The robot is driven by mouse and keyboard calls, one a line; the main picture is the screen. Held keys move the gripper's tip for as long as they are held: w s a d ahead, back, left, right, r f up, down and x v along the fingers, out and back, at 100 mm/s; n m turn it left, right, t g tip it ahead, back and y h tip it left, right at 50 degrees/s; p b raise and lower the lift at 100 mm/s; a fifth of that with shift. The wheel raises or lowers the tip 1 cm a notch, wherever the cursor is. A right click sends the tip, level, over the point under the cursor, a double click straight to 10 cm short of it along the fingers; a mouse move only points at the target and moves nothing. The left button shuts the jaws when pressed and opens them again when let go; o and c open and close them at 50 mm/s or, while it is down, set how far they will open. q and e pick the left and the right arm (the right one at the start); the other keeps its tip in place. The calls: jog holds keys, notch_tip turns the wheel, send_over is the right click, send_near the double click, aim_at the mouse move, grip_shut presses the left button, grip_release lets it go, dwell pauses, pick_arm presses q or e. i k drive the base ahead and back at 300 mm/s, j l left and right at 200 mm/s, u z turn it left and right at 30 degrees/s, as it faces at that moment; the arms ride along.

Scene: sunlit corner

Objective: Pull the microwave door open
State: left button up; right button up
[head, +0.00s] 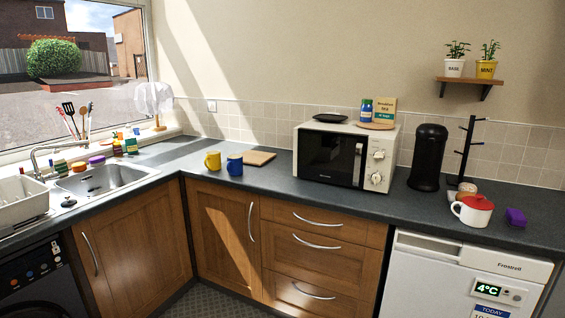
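The microwave (388,150) is a cream box with a dark front, standing on the dark counter against the tiled back wall. Its dark door (326,158) looks shut and faces the front left. A pale upright handle (358,164) runs along the door's right edge, beside a cream panel with two knobs. Neither of my grippers shows in the head view.
A board with a blue jar and a yellow box (384,110), and a black plate (329,118), lie on top of the microwave. Yellow (213,161) and blue (235,165) mugs and a wooden board (259,157) stand left. A black canister (428,158) stands close right. Counter before the door is clear.

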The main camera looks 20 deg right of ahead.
aim_at(338, 158)
jog(key=i+l+z, duration=0.15)
jog(key=z, duration=0.3)
jog(key=i+z, duration=0.15)
jog(key=z, duration=0.3)
jog(key=l, duration=0.1)
